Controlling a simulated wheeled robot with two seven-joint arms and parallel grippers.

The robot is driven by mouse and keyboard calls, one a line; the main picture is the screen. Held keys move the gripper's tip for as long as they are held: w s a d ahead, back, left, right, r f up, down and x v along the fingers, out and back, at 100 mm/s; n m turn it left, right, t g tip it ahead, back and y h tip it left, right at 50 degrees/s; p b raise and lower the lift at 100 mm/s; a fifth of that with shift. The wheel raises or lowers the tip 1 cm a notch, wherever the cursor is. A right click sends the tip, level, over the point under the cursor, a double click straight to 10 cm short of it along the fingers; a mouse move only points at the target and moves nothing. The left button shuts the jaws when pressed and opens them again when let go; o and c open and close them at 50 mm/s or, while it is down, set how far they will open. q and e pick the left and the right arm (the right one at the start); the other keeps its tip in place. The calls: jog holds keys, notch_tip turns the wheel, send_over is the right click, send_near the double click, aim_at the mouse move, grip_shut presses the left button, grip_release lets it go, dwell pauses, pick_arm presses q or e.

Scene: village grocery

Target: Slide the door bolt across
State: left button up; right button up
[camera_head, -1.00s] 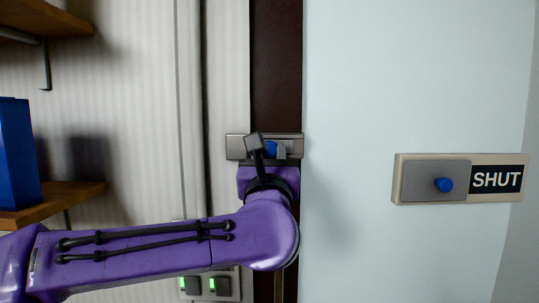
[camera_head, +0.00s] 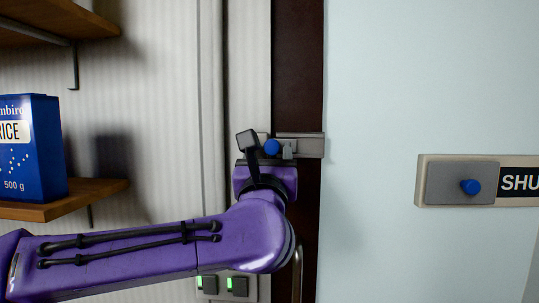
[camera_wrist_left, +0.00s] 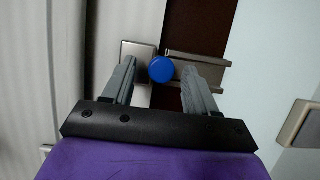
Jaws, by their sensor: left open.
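The door bolt (camera_head: 308,146) is a grey metal fitting across the dark strip beside the pale blue door (camera_head: 380,90). Its blue knob (camera_head: 272,147) stands towards the left of the fitting. My left gripper (camera_head: 268,146) is open at the bolt, one finger on each side of the knob. In the left wrist view the knob (camera_wrist_left: 162,69) sits between the fingertips, nearer the right one; whether it touches either is hard to tell. A metal plate (camera_wrist_left: 136,50) shows left of the knob. My right gripper is out of view.
A sign with a blue knob (camera_head: 470,187) on a grey slider, its lettering partly cut off, is on the door. Shelves and a blue rice box (camera_head: 32,150) are at left. Green-lit switches (camera_head: 222,286) sit below my arm.

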pick_arm(q)
jog(key=b+v, duration=0.4)
jog(key=v, duration=0.5)
jog(key=shift+s+a, duration=0.2)
jog(key=shift+s, duration=0.05)
